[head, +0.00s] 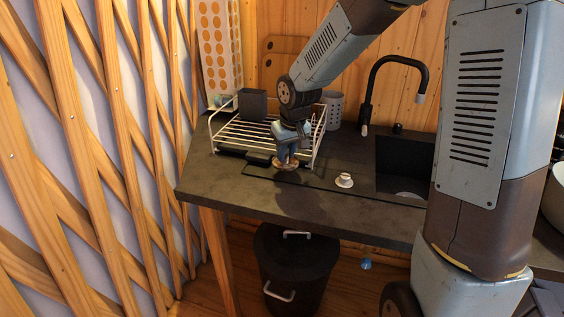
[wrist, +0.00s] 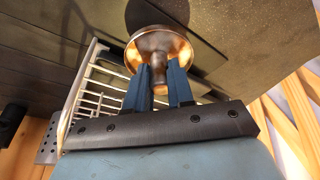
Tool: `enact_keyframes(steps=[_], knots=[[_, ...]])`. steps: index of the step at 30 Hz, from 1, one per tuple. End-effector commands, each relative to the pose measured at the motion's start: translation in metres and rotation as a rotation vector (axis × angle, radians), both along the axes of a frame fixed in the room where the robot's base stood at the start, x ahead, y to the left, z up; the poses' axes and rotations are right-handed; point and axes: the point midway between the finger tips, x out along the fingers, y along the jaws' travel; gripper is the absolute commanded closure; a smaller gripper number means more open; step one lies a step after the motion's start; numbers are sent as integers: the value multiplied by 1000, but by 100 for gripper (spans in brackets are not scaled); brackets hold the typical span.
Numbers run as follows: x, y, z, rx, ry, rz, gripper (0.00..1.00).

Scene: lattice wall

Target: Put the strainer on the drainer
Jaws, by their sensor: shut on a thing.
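The strainer (wrist: 160,45) is a small round metal piece with a coppery shine. In the wrist view it sits between the blue fingers of my gripper (wrist: 160,82), which are shut on it. In the head view the strainer (head: 285,164) shows just below my gripper (head: 286,153), at the front edge of the drainer; I cannot tell if it touches the counter. The drainer (head: 227,129) is a white wire rack on the dark counter, partly hidden by my arm. Its wires also show at the left in the wrist view (wrist: 84,88).
A dark box (head: 252,104) stands at the drainer's back left and a grey perforated holder (head: 332,109) behind its right side. A small white cup (head: 344,180) is on the counter (head: 240,183) to the right. The sink and black tap (head: 369,95) are further right. A lattice wall borders the left.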

Motion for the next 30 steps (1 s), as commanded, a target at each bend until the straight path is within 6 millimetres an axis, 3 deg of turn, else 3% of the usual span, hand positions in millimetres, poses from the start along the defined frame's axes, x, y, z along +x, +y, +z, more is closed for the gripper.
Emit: enact_keyframes(steps=[7, 13, 24, 25, 30], knots=[[7, 3, -11, -1, 3, 1, 100], [6, 3, -37, 0, 2, 2, 100], [6, 4, -41, 0, 1, 2, 100], [6, 4, -41, -1, 1, 2, 77], [6, 4, -41, 0, 0, 2, 60]])
